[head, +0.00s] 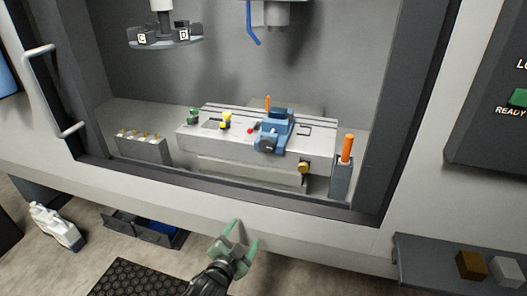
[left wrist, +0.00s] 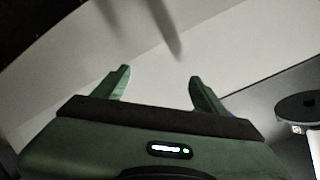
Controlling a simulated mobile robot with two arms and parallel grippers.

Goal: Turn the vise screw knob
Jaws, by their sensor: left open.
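The blue vise (head: 280,120) sits on the light grey machine table (head: 205,138) inside the booth. A round grey-blue knob (head: 266,144) is on its front left face. My left gripper (head: 246,234) is open and empty, outside the booth, below and in front of its front sill and well apart from the vise. In the left wrist view its two green fingers (left wrist: 159,76) stand apart with nothing between them, in front of a pale panel. The vise does not show in that view. My right gripper is in neither view.
The booth's light front sill (head: 190,192) lies between my gripper and the vise. An orange-handled tool (head: 347,149) stands right of the table. A low grey block (head: 143,147) is at left. A blue hose (head: 251,24) hangs above. Small green and yellow pieces stand left of the vise.

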